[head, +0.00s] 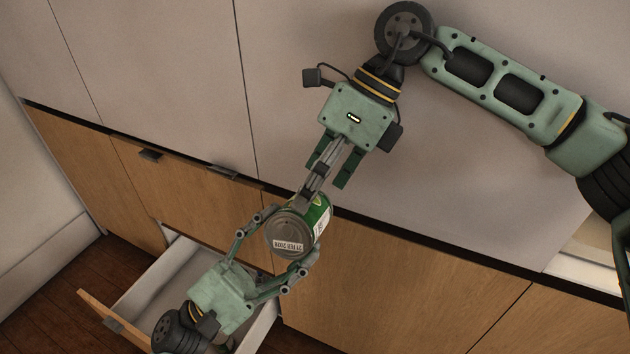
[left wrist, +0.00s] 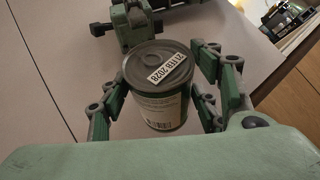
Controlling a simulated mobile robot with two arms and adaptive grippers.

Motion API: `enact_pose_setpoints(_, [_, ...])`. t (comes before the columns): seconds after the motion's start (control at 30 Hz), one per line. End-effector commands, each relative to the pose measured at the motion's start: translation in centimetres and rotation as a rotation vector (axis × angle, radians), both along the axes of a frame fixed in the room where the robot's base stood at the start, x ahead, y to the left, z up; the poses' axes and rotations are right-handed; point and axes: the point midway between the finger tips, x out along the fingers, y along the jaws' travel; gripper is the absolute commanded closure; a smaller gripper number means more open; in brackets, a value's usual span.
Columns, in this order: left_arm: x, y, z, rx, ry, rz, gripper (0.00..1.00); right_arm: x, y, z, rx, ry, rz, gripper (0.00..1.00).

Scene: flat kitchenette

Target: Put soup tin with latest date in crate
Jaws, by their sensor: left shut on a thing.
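A soup tin (head: 285,234) with a grey metal end and a green and white label is held in my left gripper (head: 277,250), whose fingers are shut on its sides. A date sticker on the tin's end reads 21 FEB 2028. The tin also shows in the left wrist view (left wrist: 160,90) between the fingers, with a barcode on its side. My right gripper (head: 318,180) comes from above, its fingertips close to the tin's far side; I cannot tell whether they touch it. No crate can be made out.
An open drawer (head: 160,283) with white walls lies below my left gripper; its inside is partly hidden. Wooden cabinet fronts (head: 400,290) run under the pale grey worktop (head: 400,190). The worktop left of my right gripper is clear.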

Motion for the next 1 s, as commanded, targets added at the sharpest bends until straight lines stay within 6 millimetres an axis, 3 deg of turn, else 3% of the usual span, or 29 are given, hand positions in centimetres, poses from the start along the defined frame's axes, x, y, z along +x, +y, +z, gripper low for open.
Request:
enact_pose_setpoints(0.43, [0.0, 0.0, 0.2, -0.002, -0.003, 0.0, 0.86, -1.5, 2.8, -5.2, 0.001, 0.001, 0.002, 0.0])
enact_pose_setpoints(0.83, [0.0, 0.0, 0.2, -0.002, -0.003, 0.0, 0.86, -1.7, 3.3, -5.9, 0.003, 0.001, 0.001, 0.0])
enact_pose_setpoints(1.0, [0.0, 0.0, 0.2, -0.002, -0.003, 0.0, 0.86, -1.7, 3.3, -5.9, 0.003, 0.001, 0.001, 0.14])
